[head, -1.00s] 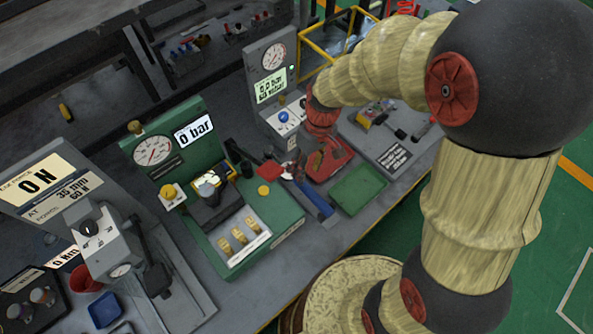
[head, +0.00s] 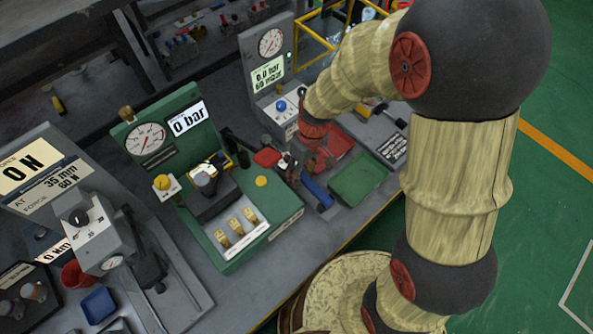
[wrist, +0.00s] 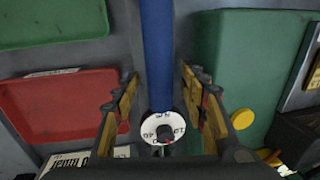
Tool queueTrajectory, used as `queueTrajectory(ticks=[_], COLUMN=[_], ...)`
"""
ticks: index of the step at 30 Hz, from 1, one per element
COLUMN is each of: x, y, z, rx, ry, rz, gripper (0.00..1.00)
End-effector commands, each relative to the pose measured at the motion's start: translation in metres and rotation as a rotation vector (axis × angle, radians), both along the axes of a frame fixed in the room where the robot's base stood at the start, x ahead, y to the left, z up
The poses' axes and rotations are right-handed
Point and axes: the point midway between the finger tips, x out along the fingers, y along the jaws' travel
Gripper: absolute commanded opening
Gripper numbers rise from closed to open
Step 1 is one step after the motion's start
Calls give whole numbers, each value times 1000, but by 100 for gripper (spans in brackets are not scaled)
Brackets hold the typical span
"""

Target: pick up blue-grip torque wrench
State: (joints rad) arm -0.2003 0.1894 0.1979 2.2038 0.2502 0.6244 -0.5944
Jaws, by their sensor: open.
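The torque wrench has a long blue grip (wrist: 157,55) and a round white dial (wrist: 162,129) with black marks. In the wrist view the grip runs down from the top edge to the dial. In the head view the blue grip (head: 317,191) lies on the bench, with its other end hidden by my gripper. My gripper (wrist: 163,95) is open. Its two fingers stand left and right of the wrench, with a gap on each side. In the head view my gripper (head: 297,168) is over the wrench and partly hard to make out.
A red tray (wrist: 62,105) and a green tray (wrist: 50,22) lie left of the wrench in the wrist view. A green test stand (wrist: 257,50) with a yellow button (wrist: 242,119) is close on the right. A gauge stand (head: 266,75) rises behind my gripper.

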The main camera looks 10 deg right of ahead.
Motion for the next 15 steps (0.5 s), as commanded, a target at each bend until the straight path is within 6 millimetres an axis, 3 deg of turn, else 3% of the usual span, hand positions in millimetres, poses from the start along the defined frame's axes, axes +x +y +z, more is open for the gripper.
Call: queueTrajectory(ticks=[2,15], x=[0,0], y=[0,0], z=[1,1], rx=[0,0], ry=[0,0], rz=[0,-1], gripper=[43,18])
